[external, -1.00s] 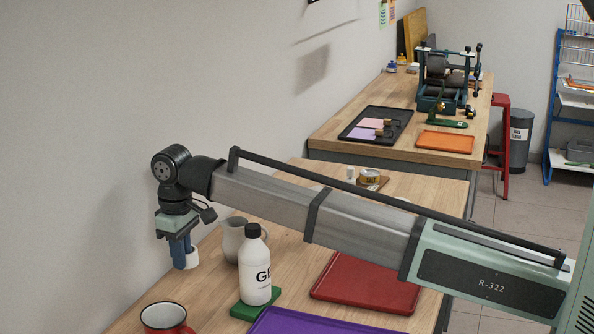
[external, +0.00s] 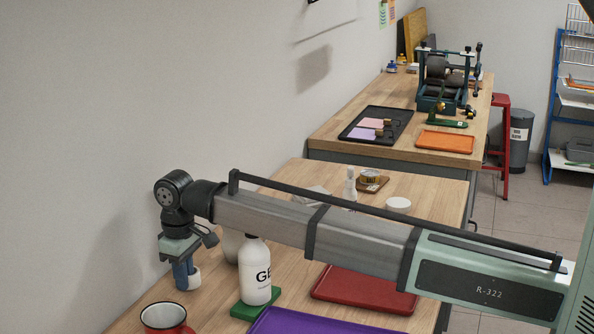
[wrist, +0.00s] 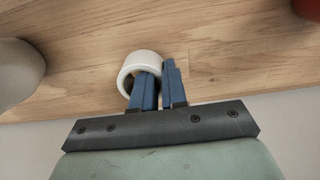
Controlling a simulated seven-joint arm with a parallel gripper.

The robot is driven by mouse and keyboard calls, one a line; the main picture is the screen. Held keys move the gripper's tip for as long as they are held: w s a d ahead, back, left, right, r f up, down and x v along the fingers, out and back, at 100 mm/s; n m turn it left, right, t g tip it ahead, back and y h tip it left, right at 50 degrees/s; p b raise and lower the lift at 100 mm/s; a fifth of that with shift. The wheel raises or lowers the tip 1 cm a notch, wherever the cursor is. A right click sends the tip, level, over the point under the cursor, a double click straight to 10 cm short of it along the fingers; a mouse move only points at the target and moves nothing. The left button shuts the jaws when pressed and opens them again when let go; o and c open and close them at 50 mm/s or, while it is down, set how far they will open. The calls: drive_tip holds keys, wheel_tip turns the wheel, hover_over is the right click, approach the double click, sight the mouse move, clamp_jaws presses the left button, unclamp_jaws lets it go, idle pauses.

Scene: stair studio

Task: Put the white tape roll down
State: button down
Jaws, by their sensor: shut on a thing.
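The white tape roll (wrist: 128,72) is at the fingertips of my gripper (wrist: 159,78) in the wrist view, with one blue finger through its hole and the other outside its wall. My gripper (external: 186,284) is shut on the roll's wall and points down over the wooden table near the wall. In the external view the white tape roll (external: 194,275) shows at the fingers' right side. The roll is at or just above the table top; I cannot tell whether it touches.
A red mug (external: 165,318) is in front. A purple tray (external: 320,322) and red tray (external: 365,291) lie to the right.

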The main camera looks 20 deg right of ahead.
drive_tip(key=shift+f, duration=0.6)
idle(0.3)
drive_tip(key=c, duration=1.1)
unclamp_jaws()
